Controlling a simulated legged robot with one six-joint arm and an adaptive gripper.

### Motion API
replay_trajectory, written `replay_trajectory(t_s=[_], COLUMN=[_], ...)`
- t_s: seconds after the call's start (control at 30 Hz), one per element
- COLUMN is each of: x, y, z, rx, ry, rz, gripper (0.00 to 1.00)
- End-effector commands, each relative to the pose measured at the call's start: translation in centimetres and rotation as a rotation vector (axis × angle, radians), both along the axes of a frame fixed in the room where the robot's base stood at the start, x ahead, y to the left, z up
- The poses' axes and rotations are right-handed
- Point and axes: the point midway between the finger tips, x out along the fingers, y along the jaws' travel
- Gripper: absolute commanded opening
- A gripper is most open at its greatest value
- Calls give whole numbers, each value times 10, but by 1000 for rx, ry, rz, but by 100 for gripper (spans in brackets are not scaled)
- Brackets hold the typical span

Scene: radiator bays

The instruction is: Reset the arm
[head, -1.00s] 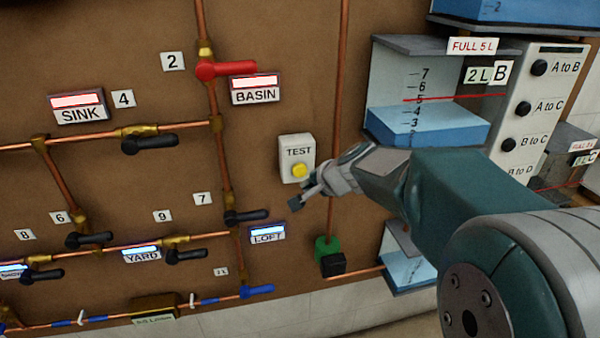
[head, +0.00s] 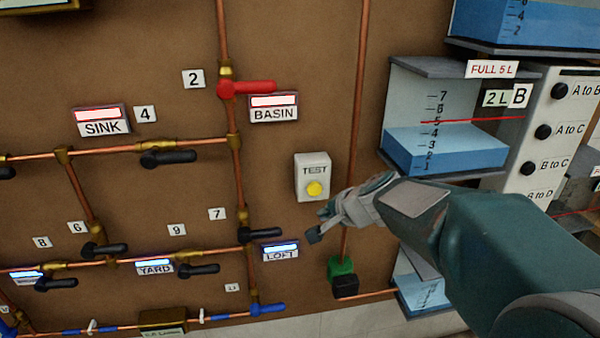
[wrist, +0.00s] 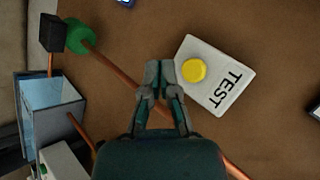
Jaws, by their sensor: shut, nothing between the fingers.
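My gripper (head: 318,224) is in front of the brown board, just below and to the right of the white TEST box (head: 312,165) in the head view. My arm reaches in from the right. In the wrist view my gripper (wrist: 160,75) has its two fingertips close together, with nothing held. The TEST box (wrist: 225,88) with its yellow button (wrist: 193,70) is just to the right of the fingertips there. The yellow button also shows in the head view (head: 314,189). I cannot tell whether the gripper touches the board.
Copper pipes with valves cover the board, including a red lever (head: 247,87) by the BASIN label (head: 274,108). A green and black fitting (head: 342,272) is below my gripper. The water tank B (head: 440,150) and a knob panel (head: 545,140) are behind my arm at right.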

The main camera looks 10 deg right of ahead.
Motion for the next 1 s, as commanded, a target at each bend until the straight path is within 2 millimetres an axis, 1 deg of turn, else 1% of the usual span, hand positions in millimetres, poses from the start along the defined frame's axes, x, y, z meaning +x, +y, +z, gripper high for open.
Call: replay_trajectory(t_s=[0.07,0.17,0.2,0.27,0.3,0.37,0.4,0.5,0.6,0.7,0.8,1.0], x=[-19,-56,-72,-97,-113,-137,-152,-189,-218,-236,-245,-246], y=[9,22,26,30,31,32,31,25,15,7,2,1], z=[7,14,15,16,15,14,12,7,1,-3,-5,-6], rx=[-50,-160,-209,-285,-336,-414,-467,-603,-721,-804,-844,-852], ry=[-5,-2,2,9,16,27,36,59,85,106,120,124], rz=[64,184,235,308,354,418,458,547,612,649,667,670], gripper=[0,0,0,0,0,0,0,0,0,0,0,0])
